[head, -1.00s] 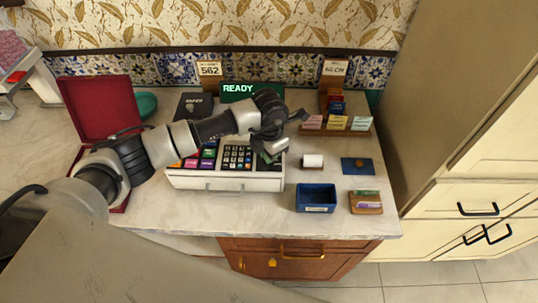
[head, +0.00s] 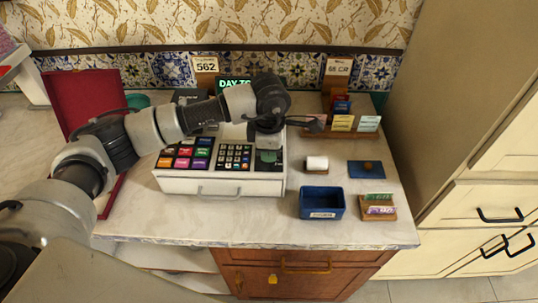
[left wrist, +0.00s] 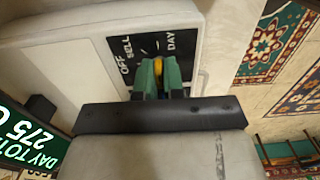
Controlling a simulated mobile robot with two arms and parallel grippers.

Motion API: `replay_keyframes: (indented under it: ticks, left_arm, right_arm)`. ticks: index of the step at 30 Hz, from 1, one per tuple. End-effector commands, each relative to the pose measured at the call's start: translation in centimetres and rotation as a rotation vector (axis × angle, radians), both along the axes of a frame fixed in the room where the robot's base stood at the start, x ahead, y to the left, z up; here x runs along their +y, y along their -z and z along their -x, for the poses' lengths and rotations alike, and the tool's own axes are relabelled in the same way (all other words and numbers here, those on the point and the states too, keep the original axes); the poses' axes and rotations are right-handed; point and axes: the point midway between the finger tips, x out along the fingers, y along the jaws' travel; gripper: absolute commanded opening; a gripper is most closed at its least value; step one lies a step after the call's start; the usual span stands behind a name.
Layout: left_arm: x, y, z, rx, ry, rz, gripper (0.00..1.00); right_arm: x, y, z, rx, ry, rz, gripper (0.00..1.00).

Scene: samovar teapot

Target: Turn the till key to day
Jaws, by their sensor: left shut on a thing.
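The white till (head: 222,187) stands on the counter with its coloured keypad facing me. Its display (head: 234,84) reads "DAY TO…", partly hidden by my arm; it also shows in the left wrist view (left wrist: 32,140), with "275" below. The black key-switch plate (left wrist: 130,57) carries the labels OFF, SELL and DAY. The yellow till key (left wrist: 158,66) sits in it. My left gripper (left wrist: 158,78), with green fingers, is shut on the key. In the head view the left gripper (head: 268,150) is over the till's right side and hides the key. My right gripper is out of view.
Right of the till are a white roll (head: 317,163), an open blue box (head: 321,202), a blue pad (head: 366,168) and a wooden card holder (head: 379,208). Card racks (head: 345,122) stand behind. A red open case (head: 88,100) is at left.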

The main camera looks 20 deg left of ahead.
Motion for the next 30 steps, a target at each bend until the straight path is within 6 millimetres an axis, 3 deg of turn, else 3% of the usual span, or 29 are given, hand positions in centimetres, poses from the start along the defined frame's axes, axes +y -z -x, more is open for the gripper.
replay_keyframes:
  ticks: [15,16,20,30]
  left_arm:
    - [-0.03,-0.16,-0.06,-0.003,0.021,0.002,0.0]
    - [-0.03,-0.16,-0.06,-0.003,0.021,0.002,0.14]
    - [-0.03,-0.13,-0.05,-0.003,0.02,0.002,0.33]
    - [-0.02,-0.4,-0.06,-0.002,0.019,0.001,0.34]
  right_arm:
    - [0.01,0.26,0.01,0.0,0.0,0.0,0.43]
    - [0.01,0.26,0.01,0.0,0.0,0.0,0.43]
    - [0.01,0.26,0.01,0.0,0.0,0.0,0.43]
    - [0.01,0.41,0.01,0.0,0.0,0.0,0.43]
